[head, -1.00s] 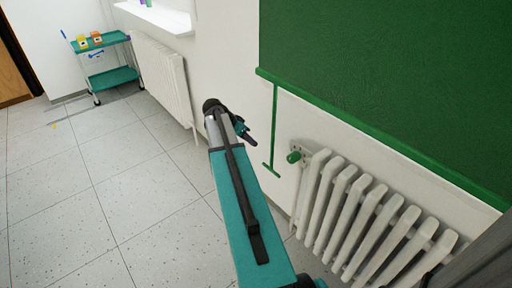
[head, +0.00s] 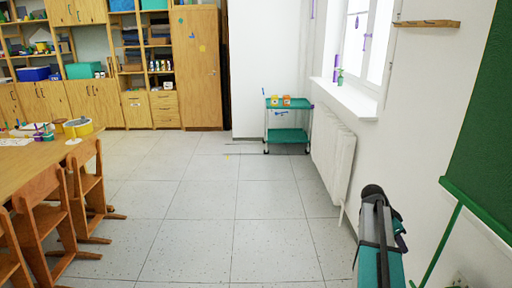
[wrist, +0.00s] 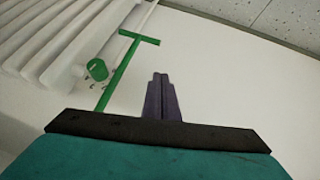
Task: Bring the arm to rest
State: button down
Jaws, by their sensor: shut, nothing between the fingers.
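My gripper (wrist: 161,98) shows in the wrist view as two dark fingers side by side, shut with nothing between them. It is in front of a plain white wall (wrist: 225,85), apart from the green bracket (wrist: 127,72) to its left. In the head view my teal and black arm is at the lower right, close to the right wall. I cannot make out the fingertips there.
A white radiator (head: 333,152) and a teal cart (head: 288,135) stand along the right wall. A wooden table (head: 60,148) with chairs (head: 42,222) is at left. Shelves (head: 122,62) line the back. The middle floor (head: 215,205) is clear.

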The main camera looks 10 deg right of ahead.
jog(key=s+a+f+n+g+y+p, duration=0.1)
jog(key=a+f+n+p, duration=0.15)
jog(key=a+f, duration=0.9)
jog(key=s+a+f+n+p, duration=0.1)
jog(key=a+f+n, duration=0.2)
jog(key=a+f, duration=0.85)
jog(key=s+a+f+n+y+p, duration=0.1)
jog(key=s+a+f+n, duration=0.2)
jog(key=s+a, duration=0.4)
jog(key=s+a+f+n+y+p, duration=0.1)
jog(key=s+a+f+n+y, duration=0.1)
jog(key=s+a+f+n, duration=0.2)
jog(key=s+a+f+n+g+y, duration=0.1)
jog(key=s+a+f+n+y, duration=0.1)
jog(key=s+a+n, duration=0.5)
jog(key=s+a+f, duration=0.1)
jog(key=s+a, duration=0.3)
jog(key=a, duration=0.3)
jog(key=shift+s+a+f+p, duration=0.25)
jog(key=shift+s+a+p, duration=0.1)
jog(key=shift+a+p, duration=0.05)
